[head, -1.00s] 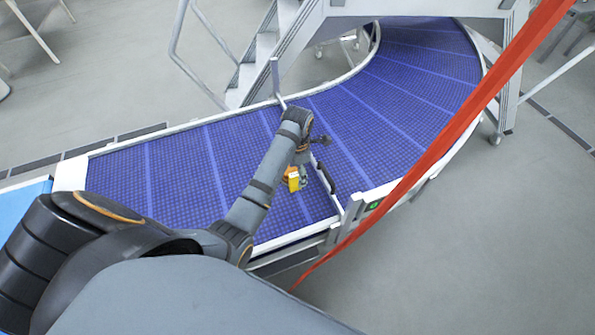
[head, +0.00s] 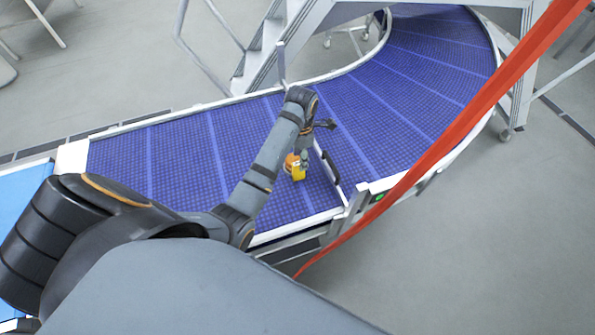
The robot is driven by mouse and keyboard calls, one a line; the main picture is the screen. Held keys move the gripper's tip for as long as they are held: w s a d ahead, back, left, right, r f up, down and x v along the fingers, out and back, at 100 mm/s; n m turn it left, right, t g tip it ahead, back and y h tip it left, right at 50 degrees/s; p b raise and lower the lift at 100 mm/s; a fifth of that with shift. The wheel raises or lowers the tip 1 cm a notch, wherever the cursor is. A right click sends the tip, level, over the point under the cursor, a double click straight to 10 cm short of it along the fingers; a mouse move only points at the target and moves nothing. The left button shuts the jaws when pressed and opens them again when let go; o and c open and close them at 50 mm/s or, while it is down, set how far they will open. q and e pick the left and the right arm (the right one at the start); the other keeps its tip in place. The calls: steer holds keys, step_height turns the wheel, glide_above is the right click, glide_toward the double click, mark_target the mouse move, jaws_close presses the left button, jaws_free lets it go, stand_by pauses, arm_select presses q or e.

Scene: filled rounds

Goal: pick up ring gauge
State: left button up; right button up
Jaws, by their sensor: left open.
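A cluster of small items lies on the blue belt, just below the far end of my left arm. It includes an orange piece (head: 290,161) and a yellow block (head: 298,174). A small grey shape (head: 304,159) shows beside them; I cannot tell whether it is the ring gauge or part of my wrist. My left gripper (head: 327,124) is small and dark, to the upper right of the cluster. It is open and appears apart from the items. My arm hides part of the belt to the left. My right gripper is not in view.
The blue conveyor (head: 180,160) has pale side rails and curves away to the upper right. A dark-handled bar (head: 331,168) crosses it just right of the items. A red strip (head: 450,125) slants across the right side. Metal stairs (head: 265,50) stand behind.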

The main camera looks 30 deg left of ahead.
mark_target(298, 163)
arm_select(q)
steer(key=shift+f, duration=0.15)
steer(key=shift+w+a+f, duration=0.1)
steer(key=shift+f, duration=0.1)
steer(key=f, duration=0.1)
steer(key=f+p, duration=0.2)
steer(key=f, duration=0.1)
steer(key=shift+a, duration=0.3)
steer(key=shift+f, duration=0.45)
jaws_close()
